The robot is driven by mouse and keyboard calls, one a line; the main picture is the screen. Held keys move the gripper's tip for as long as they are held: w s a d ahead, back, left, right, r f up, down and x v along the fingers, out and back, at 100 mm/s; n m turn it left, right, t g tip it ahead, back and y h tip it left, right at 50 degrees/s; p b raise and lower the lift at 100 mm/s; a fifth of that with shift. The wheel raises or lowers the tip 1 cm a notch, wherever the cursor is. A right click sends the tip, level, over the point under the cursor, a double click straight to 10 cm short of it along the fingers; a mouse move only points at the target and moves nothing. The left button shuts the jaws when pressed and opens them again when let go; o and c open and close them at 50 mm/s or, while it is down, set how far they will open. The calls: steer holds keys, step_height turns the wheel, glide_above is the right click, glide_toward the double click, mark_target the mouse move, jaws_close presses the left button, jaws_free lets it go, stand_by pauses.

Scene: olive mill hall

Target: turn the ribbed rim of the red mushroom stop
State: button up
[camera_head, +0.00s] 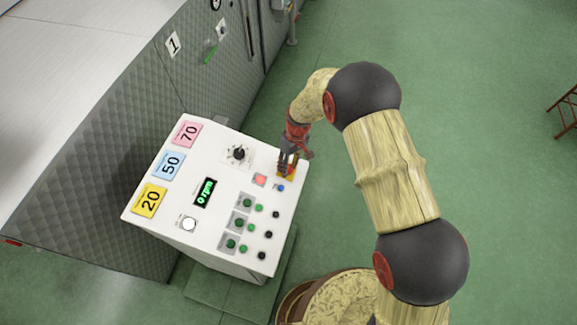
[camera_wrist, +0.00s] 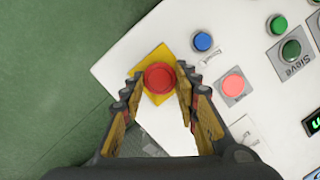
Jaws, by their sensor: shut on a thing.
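The red mushroom stop (camera_wrist: 159,78) sits on a yellow square plate (camera_wrist: 152,54) at a corner of the white control panel. My gripper (camera_wrist: 159,88) has one finger on each side of the red stop in the wrist view, shut on its rim. The ribs of the rim cannot be made out. In the head view my gripper (camera_head: 288,162) reaches down to the panel's upper right corner. It hides the red stop there, and only a bit of the yellow plate (camera_head: 286,175) shows.
The white control panel (camera_head: 170,225) has a blue button (camera_wrist: 203,41), a pink lit button (camera_wrist: 233,85), several green and black buttons, a dial (camera_head: 239,153) and a display reading 0 rpm (camera_head: 205,193). A quilted metal machine (camera_head: 100,150) stands to its left. Green floor is open on the right.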

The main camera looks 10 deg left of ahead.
steer(key=m+b, duration=0.3)
steer(key=shift+w+d+f+m+g+y, duration=0.1)
steer(key=shift+f+m+g+y, duration=0.1)
steer(key=shift+m+g+y, duration=0.1)
steer(key=shift+r+m+y+b, duration=0.1)
steer(key=shift+m+y+b, duration=0.3)
steer(key=shift+m+b, duration=1.15)
steer(key=shift+m, duration=0.35)
steer(key=shift+p, duration=0.3)
steer(key=o, duration=1.2)
steer(key=shift+c, duration=0.2)
steer(key=shift+r, duration=0.1)
steer(key=v, duration=1.1)
steer(key=shift+w+d+r, duration=0.2)
steer(key=shift+w+r, duration=0.05)
steer(key=shift+r, duration=0.1)
